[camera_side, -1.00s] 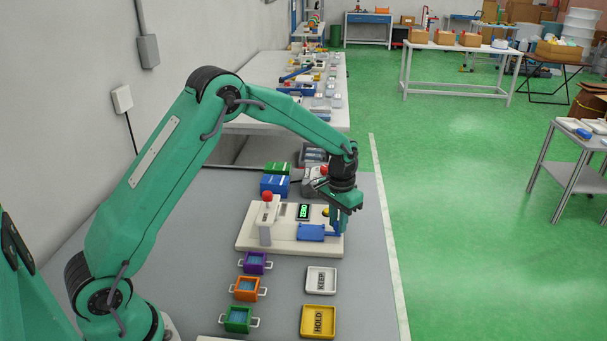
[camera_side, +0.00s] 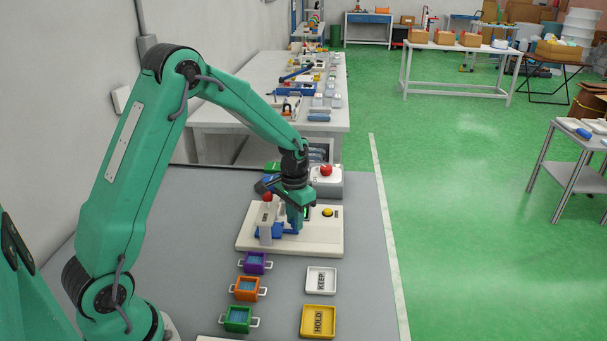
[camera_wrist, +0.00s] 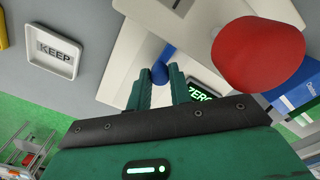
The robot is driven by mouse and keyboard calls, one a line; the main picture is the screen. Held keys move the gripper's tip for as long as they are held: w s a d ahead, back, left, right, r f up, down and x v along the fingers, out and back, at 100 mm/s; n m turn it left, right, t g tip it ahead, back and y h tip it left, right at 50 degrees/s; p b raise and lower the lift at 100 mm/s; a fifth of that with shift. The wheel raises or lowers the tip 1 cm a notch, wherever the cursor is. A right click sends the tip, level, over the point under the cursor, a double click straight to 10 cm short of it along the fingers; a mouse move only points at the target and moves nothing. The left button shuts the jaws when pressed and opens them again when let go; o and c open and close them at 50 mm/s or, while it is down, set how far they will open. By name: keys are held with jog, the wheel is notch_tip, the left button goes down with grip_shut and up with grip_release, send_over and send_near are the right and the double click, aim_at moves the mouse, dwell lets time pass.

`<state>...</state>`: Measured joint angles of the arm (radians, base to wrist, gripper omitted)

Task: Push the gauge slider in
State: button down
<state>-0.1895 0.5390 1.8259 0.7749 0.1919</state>
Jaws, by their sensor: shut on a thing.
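The gauge is a white base plate (camera_side: 325,243) on the grey bench. A white post with a red knob (camera_side: 267,197) stands at its left, and a yellow button (camera_side: 327,212) sits at its right. The blue slider (camera_side: 277,232) is beside the post; my gripper hides part of it. My gripper (camera_side: 292,228) is down over the plate and shut on the slider's upright blue handle, which shows between the fingertips in the wrist view (camera_wrist: 160,72). The green ZERO display (camera_wrist: 203,91) is beside the fingers there. Whether the slider touches the post cannot be told.
A grey box with a red button (camera_side: 326,172) stands behind the plate. In front are purple (camera_side: 255,263), orange (camera_side: 246,288) and green (camera_side: 237,319) handled bins, a white KEEP tray (camera_side: 321,280) and a yellow HOLD tray (camera_side: 318,321). The bench's right strip is clear.

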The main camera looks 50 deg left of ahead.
aim_at(293, 220)
jog(key=shift+s+a, duration=0.2)
jog(key=shift+a, duration=0.1)
jog(key=c, duration=1.3)
grip_release()
jog(key=shift+d, duration=0.1)
jog(key=shift+r, duration=0.15)
jog(key=shift+r, duration=3.8)
